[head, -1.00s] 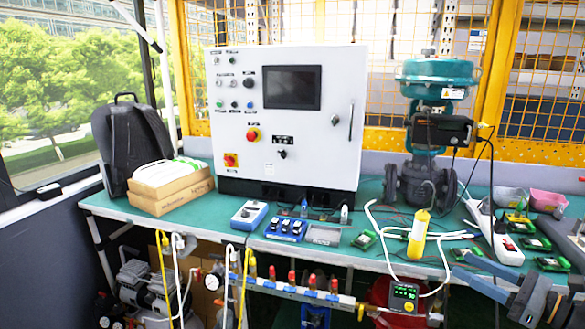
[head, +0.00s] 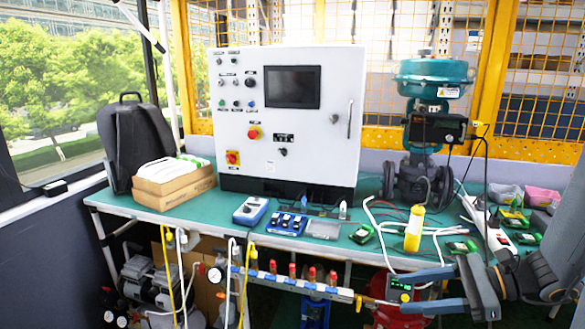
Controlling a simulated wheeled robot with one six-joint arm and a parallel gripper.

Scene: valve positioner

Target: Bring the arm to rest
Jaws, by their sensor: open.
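My gripper (head: 399,293) reaches in from the lower right in the head view. Its two grey-blue fingers point left, one above the other, spread apart with no object held between them. It hangs at the front edge of the green workbench (head: 200,225), in front of the small device with a green display on the pipe manifold, which it partly hides. The dark wrist of my arm shows at the right. I cannot tell whether the fingers touch anything.
A white control cabinet (head: 285,165) stands on the bench. A teal valve actuator (head: 434,75) with a black positioner (head: 437,129) stands right of it. The pipe manifold (head: 300,285) runs below the bench edge.

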